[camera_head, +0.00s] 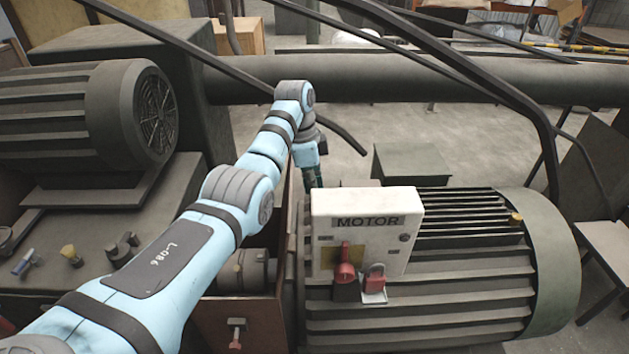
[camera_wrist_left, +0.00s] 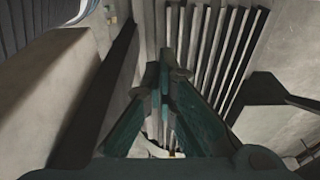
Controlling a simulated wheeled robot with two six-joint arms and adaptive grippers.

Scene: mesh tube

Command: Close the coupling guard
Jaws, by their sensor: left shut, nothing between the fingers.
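The coupling guard (camera_head: 238,322) is a reddish-brown box between the motor and the machine at left, with a small latch on its front. Its top appears open, and the grey coupling (camera_head: 250,268) shows inside. A thin brown upright panel, seemingly its lid (camera_head: 287,205), stands at its right, partly behind my arm. My left gripper (camera_head: 313,182) points down just right of that panel, behind the motor's white box. In the left wrist view its teal fingers (camera_wrist_left: 163,72) are shut and empty, with a dark panel edge to their left. Contact cannot be told. My right gripper is not in view.
The ribbed motor (camera_head: 450,275) carries a white box labelled MOTOR (camera_head: 335,225) with a red switch and red padlock (camera_head: 375,278). A thick pipe (camera_head: 430,82) and slanted dark bars cross behind. Small tools lie on the left bench. Open floor shows behind the gripper.

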